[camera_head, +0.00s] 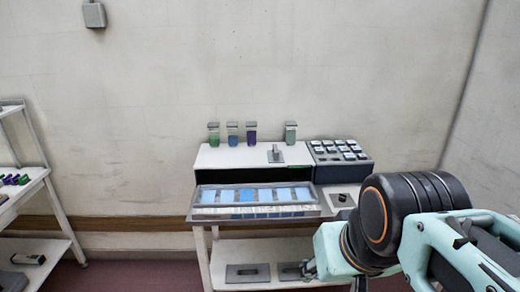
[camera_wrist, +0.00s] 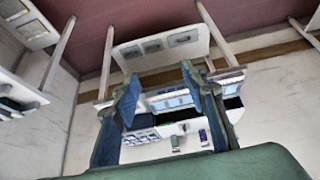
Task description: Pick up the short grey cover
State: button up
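Grey plates with handles, which look like covers, lie on the lower shelf of the table. A longer grey plate (camera_head: 248,273) is at the left, and a shorter grey plate (camera_head: 290,272) lies to its right, partly hidden by my arm. I cannot tell which is the short grey cover. My gripper (camera_wrist: 157,74) is open and empty, with its fingers apart, pointing toward the table.
The table carries a lit blue windowed panel (camera_head: 256,196), several capped jars (camera_head: 232,134) and a dark rack with white-topped pieces (camera_head: 341,151). A white shelf unit (camera_head: 40,188) stands at the left. The wall is close behind; floor between is free.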

aim_at(276, 153)
jog(key=i+u, duration=0.1)
jog(key=i, duration=0.4)
jog(key=i+l+u, duration=0.1)
jog(key=i, duration=0.4)
